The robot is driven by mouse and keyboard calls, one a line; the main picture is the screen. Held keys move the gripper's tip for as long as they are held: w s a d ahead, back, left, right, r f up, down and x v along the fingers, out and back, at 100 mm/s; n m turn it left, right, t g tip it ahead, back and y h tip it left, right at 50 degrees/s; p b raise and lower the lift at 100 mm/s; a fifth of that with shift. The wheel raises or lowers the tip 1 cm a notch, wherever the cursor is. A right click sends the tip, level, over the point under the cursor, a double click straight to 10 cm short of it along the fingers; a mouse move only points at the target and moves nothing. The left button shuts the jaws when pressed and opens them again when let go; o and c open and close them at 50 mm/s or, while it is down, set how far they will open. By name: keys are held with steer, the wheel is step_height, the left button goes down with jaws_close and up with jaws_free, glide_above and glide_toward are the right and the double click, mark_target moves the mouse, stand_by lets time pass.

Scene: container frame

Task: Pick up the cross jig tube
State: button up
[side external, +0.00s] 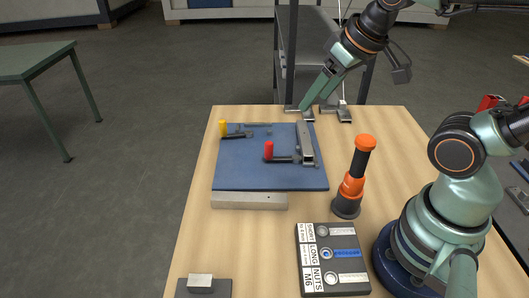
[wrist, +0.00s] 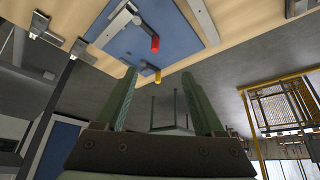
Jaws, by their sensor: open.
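The blue jig plate (side external: 235,172) lies on the wooden table. A square grey metal tube (side external: 305,142) lies along its right side, beside the red-handled clamp (side external: 269,150); it also shows in the wrist view (wrist: 110,27). A thin grey bar (side external: 255,125) lies across the plate's far edge near the yellow-handled clamp (side external: 223,128). I cannot tell for sure which piece is the cross jig tube. My gripper (side external: 304,106), with green fingers, is over the table's far edge, beyond the plate. In the wrist view, my gripper (wrist: 160,73) is open and empty.
Metal brackets (side external: 337,114) sit at the table's far edge. An orange and black tool (side external: 351,180) stands upright right of the plate. A labelled nut box (side external: 334,270) lies at the front. A grey bar (side external: 250,201) lies at the plate's front edge. The left front table is mostly clear.

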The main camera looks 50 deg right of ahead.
stand_by(0.3)
steer(key=n+g, duration=0.6)
steer(key=n, duration=0.2)
glide_above(260, 197)
steer(key=f, duration=1.2)
steer(key=d+f, duration=0.1)
steer(key=f, duration=0.6)
steer(key=shift+s, duration=0.15)
steer(key=shift+a+f, duration=0.25)
steer(key=shift+f, duration=1.2)
steer(key=shift+a+f, duration=0.2)
steer(key=shift+f, duration=1.2)
jaws_close()
